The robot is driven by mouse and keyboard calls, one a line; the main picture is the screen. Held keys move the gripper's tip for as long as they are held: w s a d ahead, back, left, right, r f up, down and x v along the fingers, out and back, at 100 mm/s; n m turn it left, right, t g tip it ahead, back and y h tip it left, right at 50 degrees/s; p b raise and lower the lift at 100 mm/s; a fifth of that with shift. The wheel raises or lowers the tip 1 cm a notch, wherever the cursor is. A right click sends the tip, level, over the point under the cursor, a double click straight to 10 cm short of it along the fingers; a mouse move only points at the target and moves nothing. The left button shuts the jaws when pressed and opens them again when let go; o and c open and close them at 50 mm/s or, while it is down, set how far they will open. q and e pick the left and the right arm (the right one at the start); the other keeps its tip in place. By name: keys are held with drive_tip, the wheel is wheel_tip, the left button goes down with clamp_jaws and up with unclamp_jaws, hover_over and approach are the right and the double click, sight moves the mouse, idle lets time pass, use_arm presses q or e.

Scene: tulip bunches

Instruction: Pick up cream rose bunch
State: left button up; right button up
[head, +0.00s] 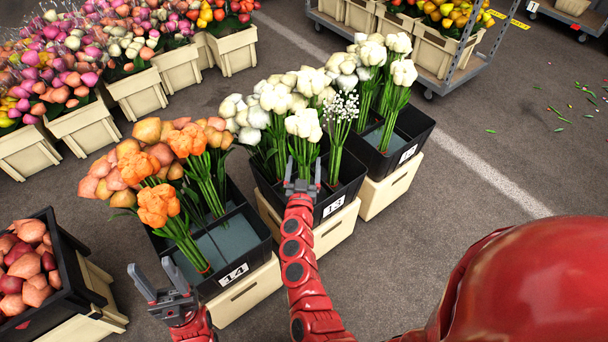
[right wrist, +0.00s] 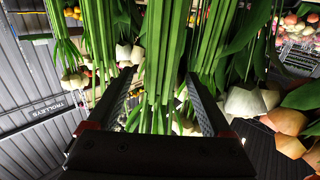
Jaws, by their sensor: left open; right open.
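The cream rose bunch (head: 303,125) stands upright in the black bucket labelled 13 (head: 333,205), with pale heads above green stems. My right gripper (head: 303,172) is open at the front of this bunch, level with its stems. In the right wrist view the green stems (right wrist: 162,60) show between the two open fingers (right wrist: 158,85); I cannot tell how deep between the fingers they are. My left gripper (head: 152,272) is open and empty, left of the black bucket labelled 14 (head: 234,273).
White flowers (head: 248,115) and a small white-sprigged bunch (head: 340,112) crowd beside the cream roses. Bucket 15 (head: 408,153) adjoins on the right. Orange flowers (head: 158,205) fill part of bucket 14. A crate of peach blooms (head: 70,275) stands at lower left.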

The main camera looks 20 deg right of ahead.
sight(304, 141)
clamp_jaws()
idle(0.3)
idle(0.3)
wheel_tip(304, 141, up, 9)
drive_tip(key=p, duration=0.4)
drive_tip(key=shift+r, duration=0.5)
